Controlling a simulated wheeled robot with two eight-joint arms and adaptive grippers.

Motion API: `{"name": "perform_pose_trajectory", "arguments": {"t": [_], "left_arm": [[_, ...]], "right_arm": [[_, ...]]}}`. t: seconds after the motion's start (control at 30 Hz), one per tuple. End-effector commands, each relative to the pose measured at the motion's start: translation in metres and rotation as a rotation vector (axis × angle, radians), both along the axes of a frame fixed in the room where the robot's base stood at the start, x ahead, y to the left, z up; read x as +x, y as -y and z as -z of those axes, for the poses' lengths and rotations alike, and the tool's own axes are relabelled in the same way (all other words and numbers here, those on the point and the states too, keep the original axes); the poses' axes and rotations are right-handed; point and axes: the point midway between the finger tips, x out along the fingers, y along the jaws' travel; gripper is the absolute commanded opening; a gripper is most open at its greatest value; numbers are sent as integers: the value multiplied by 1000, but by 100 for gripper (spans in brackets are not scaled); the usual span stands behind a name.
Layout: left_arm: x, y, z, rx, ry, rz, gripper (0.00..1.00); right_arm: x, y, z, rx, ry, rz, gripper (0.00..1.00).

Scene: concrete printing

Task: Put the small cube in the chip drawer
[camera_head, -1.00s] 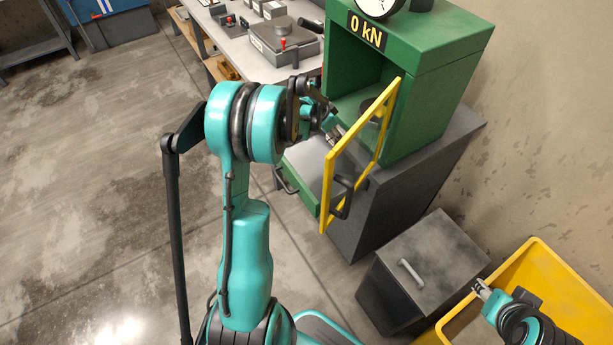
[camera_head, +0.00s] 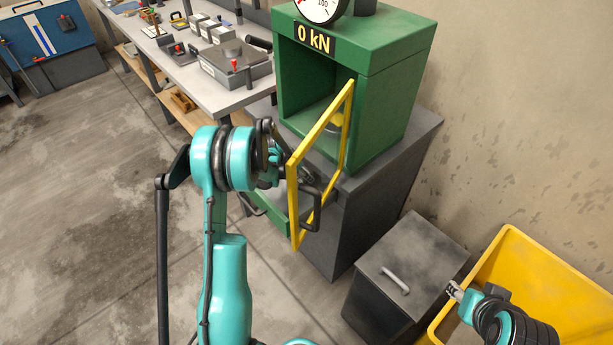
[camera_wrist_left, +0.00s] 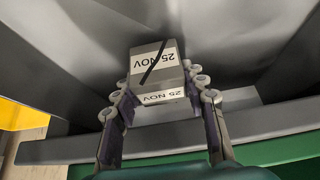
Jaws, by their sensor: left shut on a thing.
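The small grey cube (camera_wrist_left: 157,68) has white labels reading "25 NOV", one struck by a black line. My left gripper (camera_wrist_left: 160,100) is shut on it in the left wrist view. The chip drawer is pulled out below the green press; its green front (camera_wrist_left: 285,150) and grey metal inside (camera_wrist_left: 80,60) show around the cube. The cube is over or inside the drawer; whether it touches the bottom I cannot tell. In the head view my left gripper (camera_head: 295,172) is partly hidden behind the yellow door frame, and the cube is hidden. My right gripper (camera_head: 453,290) is empty at lower right.
The press's yellow-framed door (camera_head: 297,190) stands open beside my left wrist. The green press (camera_head: 385,100) reads 0 kN. A lidded grey bin (camera_head: 415,260) and a yellow bin (camera_head: 510,250) stand to the right. A workbench (camera_head: 205,85) with tools is behind.

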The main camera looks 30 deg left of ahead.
Motion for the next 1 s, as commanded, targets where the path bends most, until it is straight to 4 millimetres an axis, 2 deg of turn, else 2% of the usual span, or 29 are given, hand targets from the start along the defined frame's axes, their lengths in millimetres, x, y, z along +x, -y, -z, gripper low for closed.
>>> {"name": "perform_pose_trajectory", "arguments": {"t": [0.07,0.17,0.53,0.57,0.6,0.63,1.0], "left_arm": [[15,7,3,1,0,3,3],[13,5,15,0,0,0,3],[13,6,17,0,1,0,3],[13,6,16,0,0,0,50],[13,6,16,0,0,0,61],[13,6,15,0,0,0,63],[13,6,10,0,0,0,63]], "right_arm": [[0,0,8,0,0,0,40],[0,0,16,0,0,0,40],[0,0,18,0,0,0,40],[0,0,17,0,0,0,40],[0,0,16,0,0,0,40],[0,0,16,0,0,0,40],[0,0,11,0,0,0,40]]}}
